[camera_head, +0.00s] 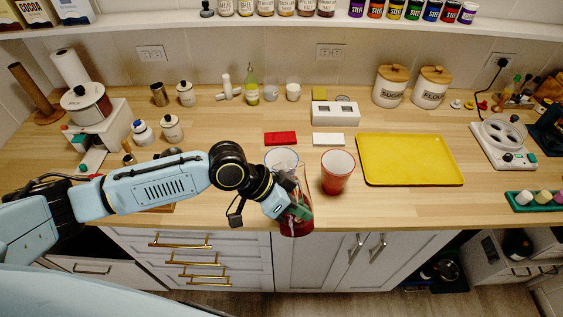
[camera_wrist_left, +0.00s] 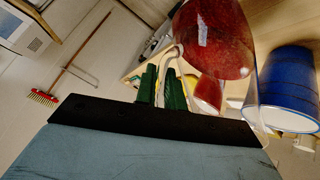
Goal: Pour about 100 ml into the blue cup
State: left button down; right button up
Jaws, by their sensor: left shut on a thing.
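My left gripper (camera_head: 299,207) is shut on a clear pitcher (camera_head: 304,185) holding red liquid, near the counter's front edge. The pitcher looks close to upright. In the left wrist view, my green fingers (camera_wrist_left: 163,90) close on its handle, and the red liquid (camera_wrist_left: 210,35) shows through its wall. The blue cup (camera_wrist_left: 288,82) shows there at the right, partly behind the clear wall. In the head view, a pale-rimmed cup (camera_head: 281,155), apparently the blue one, is mostly hidden behind my wrist and the pitcher. Its contents cannot be made out. My right gripper is out of view.
A red cup (camera_head: 338,172) stands close to the right of the pitcher. Behind the cups lie a red block (camera_head: 280,138) and a white block (camera_head: 328,139). A yellow tray (camera_head: 410,158) lies farther right. Canisters and bottles stand along the back wall.

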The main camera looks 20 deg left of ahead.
aim_at(299, 199)
pick_arm(q)
jog(key=shift+w+a+r+n+g+h+b, duration=0.1)
jog(key=shift+w+r+n+g+h+b, duration=0.2)
jog(key=shift+r, duration=0.35)
jog(key=shift+w+a+r+n+g+h+b, duration=0.15)
jog(key=shift+r+g+h+b, duration=0.15)
jog(key=shift+r, duration=0.4)
jog(key=shift+w+a+r+n+g+h+b, duration=0.1)
jog(key=shift+w+r+n+g+h+b, duration=0.1)
jog(key=shift+r+g+b, duration=0.35)
jog(key=shift+w+a+r+n+g+h+b, duration=0.15)
jog(key=shift+w+r+n+g+h+b, duration=0.15)
jog(key=shift+r, duration=0.35)
jog(key=shift+w+a+r+n+g+h+b, duration=0.15)
jog(key=shift+r+g+h+b, duration=0.1)
jog(key=shift+r, duration=0.35)
jog(key=shift+w+r, duration=0.1)
jog(key=shift+r, duration=0.1)
jog(key=shift+w+a+r+n+g+h+b, duration=0.25)
jog(key=shift+w+r+n+g+h+b, duration=0.15)
jog(key=shift+r, duration=0.2)
jog(key=shift+w+a+r, duration=0.1)
jog(key=shift+w, duration=0.1)
jog(key=shift+w+a+r+g+h, duration=0.25)
jog(key=shift+w+a+r+g, duration=0.15)
jog(key=shift+w+r, duration=0.15)
